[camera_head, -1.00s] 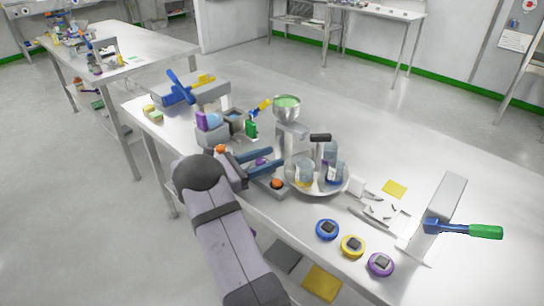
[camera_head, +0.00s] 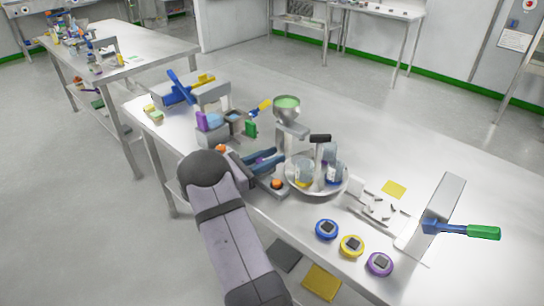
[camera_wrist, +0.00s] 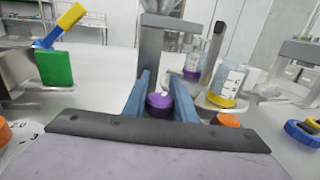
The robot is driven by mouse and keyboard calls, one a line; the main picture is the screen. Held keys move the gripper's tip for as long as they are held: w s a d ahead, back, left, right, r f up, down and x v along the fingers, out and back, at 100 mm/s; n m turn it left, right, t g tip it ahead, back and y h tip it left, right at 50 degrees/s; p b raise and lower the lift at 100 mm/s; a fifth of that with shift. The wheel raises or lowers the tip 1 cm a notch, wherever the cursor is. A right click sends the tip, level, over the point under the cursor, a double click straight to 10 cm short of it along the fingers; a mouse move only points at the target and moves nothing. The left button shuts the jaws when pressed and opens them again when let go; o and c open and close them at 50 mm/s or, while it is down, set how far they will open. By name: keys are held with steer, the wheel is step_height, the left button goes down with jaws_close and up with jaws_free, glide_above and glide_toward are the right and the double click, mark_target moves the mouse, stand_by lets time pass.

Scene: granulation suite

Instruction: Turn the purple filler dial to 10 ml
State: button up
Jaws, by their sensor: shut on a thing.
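The purple filler dial (camera_wrist: 159,101) sits low at the front of the grey filler, whose column (camera_wrist: 152,48) rises behind it in the wrist view. The filler's funnel (camera_head: 287,105) holds something green. My gripper (camera_wrist: 159,96) has its two blue fingers on either side of the dial, shut on it. In the head view my gripper (camera_head: 264,160) reaches the filler base, and the dial is mostly hidden between the fingers. I cannot read the volume marks or the dial's setting.
An orange knob (camera_head: 277,184) is on the base close to my fingers. A round steel pan (camera_head: 318,187) with containers stands right of the filler. Blue, yellow (camera_head: 351,246) and purple-rimmed round pieces lie near the table's front edge. A green block (camera_wrist: 56,67) is at left.

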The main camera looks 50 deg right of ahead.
steer(key=shift+w+n+t+h, duration=0.1)
steer(key=shift+w+n+t, duration=0.1)
steer(key=shift+n+t, duration=0.65)
steer(key=shift+w+n+t+h, duration=0.15)
steer(key=shift+n+t, duration=0.25)
steer(key=shift+t, duration=0.75)
steer(key=shift+w+n+t+h, duration=0.1)
steer(key=shift+w+n+t, duration=0.15)
steer(key=shift+n+t, duration=0.6)
steer(key=o, duration=1)
steer(key=shift+o, duration=0.2)
steer(key=shift+s+a, duration=0.15)
steer(key=shift+a, duration=1.65)
steer(key=shift+s+a, duration=0.15)
steer(key=shift+a, duration=1.65)
